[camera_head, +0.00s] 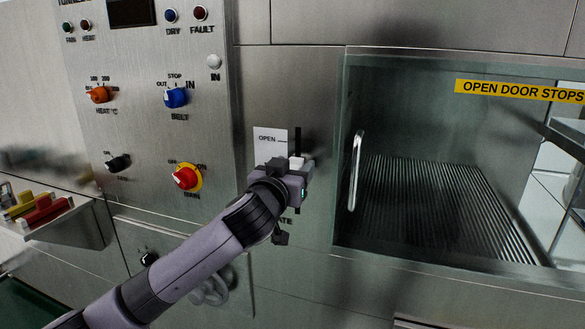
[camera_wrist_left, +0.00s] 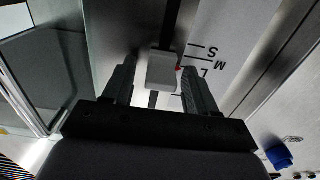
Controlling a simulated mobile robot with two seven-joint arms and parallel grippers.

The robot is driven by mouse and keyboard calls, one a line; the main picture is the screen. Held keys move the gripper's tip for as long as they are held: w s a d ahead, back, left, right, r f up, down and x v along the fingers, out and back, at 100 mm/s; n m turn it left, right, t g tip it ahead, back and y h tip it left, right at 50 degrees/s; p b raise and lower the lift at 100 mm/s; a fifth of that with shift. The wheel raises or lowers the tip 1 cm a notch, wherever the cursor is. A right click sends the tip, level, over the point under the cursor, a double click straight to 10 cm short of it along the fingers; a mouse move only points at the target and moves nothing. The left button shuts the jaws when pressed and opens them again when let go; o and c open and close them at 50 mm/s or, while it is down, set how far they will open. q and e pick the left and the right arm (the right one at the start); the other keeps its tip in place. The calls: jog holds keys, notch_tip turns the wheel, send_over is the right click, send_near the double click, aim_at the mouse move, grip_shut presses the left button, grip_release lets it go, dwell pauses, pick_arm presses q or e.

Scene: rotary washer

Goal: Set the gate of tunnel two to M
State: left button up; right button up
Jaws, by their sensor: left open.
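The gate's lever knob (camera_head: 297,162) is a pale grey block on a dark vertical slot (camera_head: 297,140) in the steel panel. A white scale card (camera_head: 270,142) headed OPEN is beside the slot. In the left wrist view the knob (camera_wrist_left: 162,70) sits between the two fingers of my left gripper (camera_wrist_left: 158,68), which are open on either side. A red pointer mark is at its side, near the card's letters (camera_wrist_left: 212,52). My left gripper (camera_head: 290,178) covers the lower card and slot. My right gripper is not seen.
A control panel with a blue belt knob (camera_head: 176,97), an orange heat knob (camera_head: 98,95) and a red-yellow main switch (camera_head: 186,177) is to the left. A glass door with a vertical handle (camera_head: 356,170) is close on the right, before a ribbed conveyor (camera_head: 430,205).

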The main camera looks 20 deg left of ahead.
pick_arm(q)
grip_shut()
jog(key=shift+f+b, duration=0.55)
jog(key=shift+f, duration=0.3)
jog(key=shift+r, duration=0.1)
grip_release()
jog(key=shift+r, duration=0.1)
jog(key=shift+s, duration=0.15)
jog(key=shift+s, duration=0.25)
jog(key=s, duration=0.6)
jog(key=shift+s+a+b, duration=0.15)
jog(key=shift+s+b, duration=0.05)
jog(key=shift+b, duration=0.2)
